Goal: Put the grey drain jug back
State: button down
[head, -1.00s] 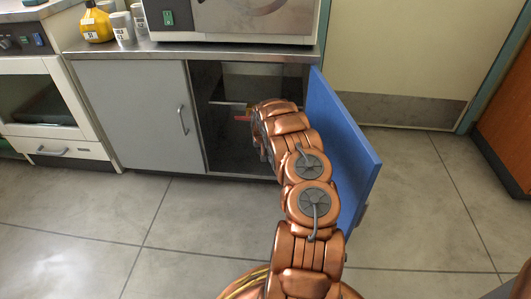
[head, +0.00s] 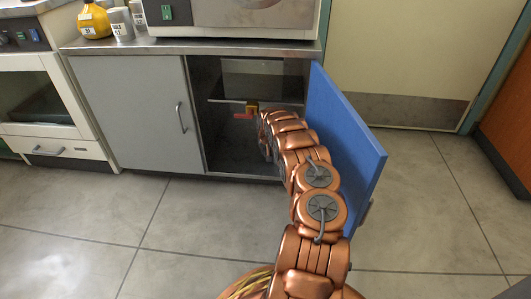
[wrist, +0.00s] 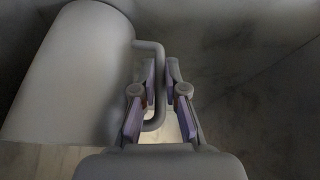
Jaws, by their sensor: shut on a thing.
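The grey drain jug (wrist: 68,75) fills the left of the wrist view, its loop handle (wrist: 153,95) on its right side. My gripper (wrist: 161,72) is shut on that handle, with one finger on each side of it. In the head view my arm reaches into the open right half of the cabinet (head: 225,150). The jug and my fingers cannot be made out there behind my arm. I cannot tell whether the jug's base touches the cabinet floor.
A brass fitting (head: 252,106) with a red lever (head: 243,116) shows inside the cabinet, close to my arm's end. The blue door (head: 345,150) stands open just right of my arm. The grey left door (head: 135,115) is closed. The floor in front is clear.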

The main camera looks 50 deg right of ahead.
jog(key=c, duration=1.2)
grip_release()
jog(key=s+a+r+n+g+p, duration=0.1)
jog(key=s+a+r+p, duration=0.25)
jog(key=a+r, duration=0.7)
jog(key=s+a+r+n+g+p, duration=0.15)
jog(key=s+a+r, duration=0.45)
jog(key=r, duration=0.7)
jog(key=s+a+r+y, duration=0.1)
jog(key=s+a+r, duration=0.3)
jog(key=a, duration=0.4)
jog(key=s+a+r+y, duration=0.1)
jog(key=s+a+r, duration=0.2)
jog(key=a+r, duration=0.35)
jog(key=s+a+r+n+g, duration=0.1)
jog(key=s+a, duration=0.6)
jog(key=s, duration=0.2)
jog(key=s+a+r+n+g, duration=0.1)
jog(key=s+a+n+g, duration=0.1)
jog(key=s+a, duration=0.5)
jog(key=s+a+r+n+g, duration=0.1)
jog(key=s+a+n, duration=0.1)
jog(key=s+a, duration=0.5)
jog(key=shift+s+a+r+y, duration=0.1)
jog(key=shift+s+a+y, duration=0.1)
jog(key=shift+s, duration=1)
jog(key=shift+s+a+r+y, duration=0.1)
jog(key=shift+s+a+y, duration=0.1)
jog(key=shift+s, duration=1)
